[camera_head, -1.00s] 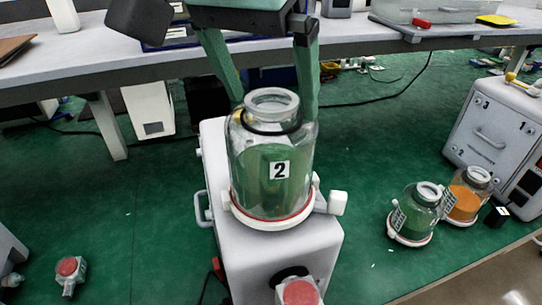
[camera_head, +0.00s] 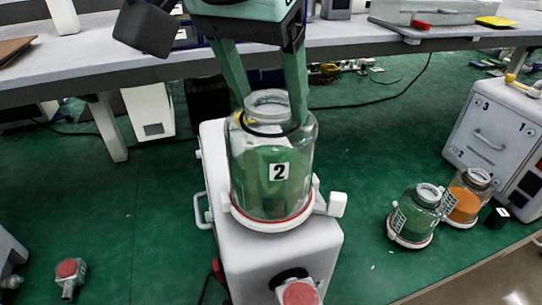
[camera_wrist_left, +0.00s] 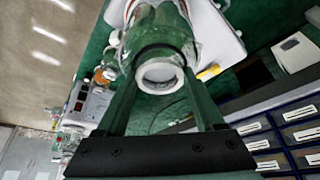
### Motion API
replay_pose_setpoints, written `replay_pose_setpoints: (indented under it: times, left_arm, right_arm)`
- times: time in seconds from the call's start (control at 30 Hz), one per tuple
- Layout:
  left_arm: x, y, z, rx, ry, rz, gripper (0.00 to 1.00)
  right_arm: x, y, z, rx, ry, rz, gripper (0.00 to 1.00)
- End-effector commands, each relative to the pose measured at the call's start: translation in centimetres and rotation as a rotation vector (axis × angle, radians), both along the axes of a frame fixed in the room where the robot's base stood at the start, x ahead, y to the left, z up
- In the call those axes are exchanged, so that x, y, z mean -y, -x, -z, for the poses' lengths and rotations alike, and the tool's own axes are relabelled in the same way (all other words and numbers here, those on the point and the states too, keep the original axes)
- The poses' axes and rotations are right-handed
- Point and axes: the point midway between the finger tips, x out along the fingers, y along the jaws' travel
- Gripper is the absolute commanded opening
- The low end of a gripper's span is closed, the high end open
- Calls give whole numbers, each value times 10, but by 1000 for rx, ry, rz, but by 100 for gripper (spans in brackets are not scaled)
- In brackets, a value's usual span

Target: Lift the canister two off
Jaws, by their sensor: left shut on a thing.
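Canister two (camera_head: 270,180) is a clear jar with a white neck ring, a "2" label and green showing through it. It sits upright in the red-edged white ring holder (camera_head: 283,223) on top of a white pump unit (camera_head: 270,262). My left gripper (camera_head: 270,107) comes down from above and is shut on the canister's neck, one green finger on each side. In the left wrist view the canister (camera_wrist_left: 158,45) lies between the two fingers, its round mouth facing the camera. My right gripper is not in view.
Two more canisters, one green (camera_head: 414,212) and one orange (camera_head: 465,198), stand on the green floor at the right. A white cabinet (camera_head: 490,135) is behind them. A long table (camera_head: 345,38) runs across the back. A red-capped part (camera_head: 68,270) lies at the lower left.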

Motion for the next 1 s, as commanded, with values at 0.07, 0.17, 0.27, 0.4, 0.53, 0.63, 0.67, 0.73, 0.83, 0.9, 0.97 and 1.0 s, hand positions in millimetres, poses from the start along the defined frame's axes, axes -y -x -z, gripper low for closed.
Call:
replay_pose_setpoints:
  times: [0.07, 0.17, 0.27, 0.4, 0.53, 0.63, 0.67, 0.73, 0.83, 0.9, 0.97, 1.0]
  left_arm:
    - [0, 0, 0, 0, 1, 0, 14]
    - [0, 0, 0, 0, 1, 0, 3]
    - [0, 0, 0, 1, 1, 1, 0]
    - [0, 0, 0, 1, 1, 1, 0]
    - [0, 0, -2, 4, 4, 1, 0]
    - [0, 0, -2, 4, 4, 1, 0]
    - [0, 0, -2, 4, 4, 1, 0]
    - [0, 0, -3, 4, 4, 1, 0]
    - [0, 0, -6, 4, 4, -1, 0]
    - [1, 0, -11, 5, 4, -1, 0]
    - [1, 0, -16, 4, 4, -1, 0]
    - [1, 0, -20, 4, 4, -1, 0]
  right_arm:
    - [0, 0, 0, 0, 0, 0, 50]
    - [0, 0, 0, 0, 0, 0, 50]
    - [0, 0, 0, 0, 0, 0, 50]
    - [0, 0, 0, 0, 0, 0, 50]
    - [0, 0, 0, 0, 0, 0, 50]
    - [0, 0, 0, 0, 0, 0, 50]
    - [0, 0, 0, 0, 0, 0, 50]
    - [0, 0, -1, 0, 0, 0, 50]
    - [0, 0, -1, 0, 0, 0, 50]
    - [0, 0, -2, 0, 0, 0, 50]
    - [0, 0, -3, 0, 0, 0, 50]
    - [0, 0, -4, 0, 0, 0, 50]
